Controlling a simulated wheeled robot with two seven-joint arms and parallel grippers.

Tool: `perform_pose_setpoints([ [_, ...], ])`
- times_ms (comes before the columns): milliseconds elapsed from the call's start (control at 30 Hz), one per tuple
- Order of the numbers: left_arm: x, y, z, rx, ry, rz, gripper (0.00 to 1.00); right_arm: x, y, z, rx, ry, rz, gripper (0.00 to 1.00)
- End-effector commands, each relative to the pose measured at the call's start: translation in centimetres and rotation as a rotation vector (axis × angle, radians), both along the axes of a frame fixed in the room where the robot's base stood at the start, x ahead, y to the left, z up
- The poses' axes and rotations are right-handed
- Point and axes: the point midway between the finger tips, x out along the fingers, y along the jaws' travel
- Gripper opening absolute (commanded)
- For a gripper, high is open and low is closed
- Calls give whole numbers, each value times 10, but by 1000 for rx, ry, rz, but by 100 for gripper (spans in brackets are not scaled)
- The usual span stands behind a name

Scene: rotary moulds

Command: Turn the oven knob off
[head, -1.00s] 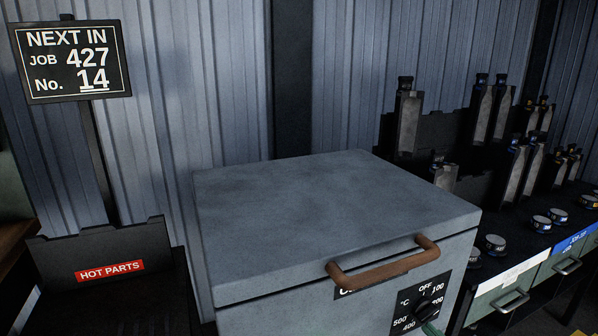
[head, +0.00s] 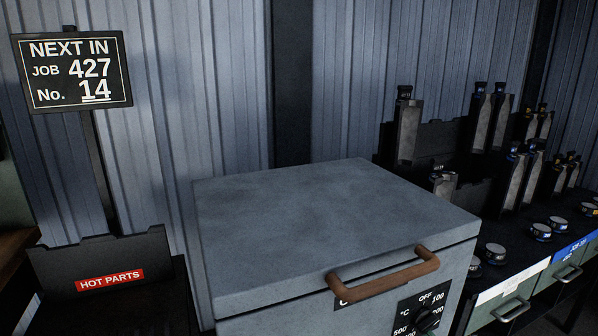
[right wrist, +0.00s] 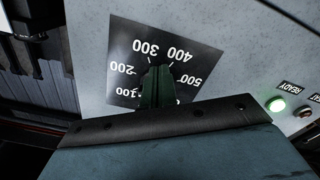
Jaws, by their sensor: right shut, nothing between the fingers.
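The oven (head: 330,225) is a grey box with a brown bar handle (head: 390,280) at its front top edge. Its black knob (head: 424,319) sits on a dark dial plate (head: 438,289), partly cut off at the bottom of the head view. I cannot tell which mark the knob points to. In the right wrist view the dial (right wrist: 125,45) appears upside down, with 100 to 500 legible. My right gripper (right wrist: 158,80) is shut and empty, its dark green fingers in front of the dial's middle, hiding the knob. Contact cannot be told. My left gripper is not in view.
A green READY lamp (right wrist: 276,105) is lit beside a dark lamp (right wrist: 305,111) on the oven front. A HOT PARTS bin (head: 105,260) stands at left under a job sign (head: 72,72). Racks of metal moulds (head: 407,130) and a drawer bench (head: 515,295) stand at right.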

Motion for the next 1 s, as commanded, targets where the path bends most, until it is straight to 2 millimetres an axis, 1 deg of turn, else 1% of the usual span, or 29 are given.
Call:
perform_pose_setpoints([
  [500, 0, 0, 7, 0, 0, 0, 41, 0, 1, 5, 1, 0, 0, 0],
  [1000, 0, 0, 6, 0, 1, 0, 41, 0, 1, 6, 0, 0, 0, 0],
])
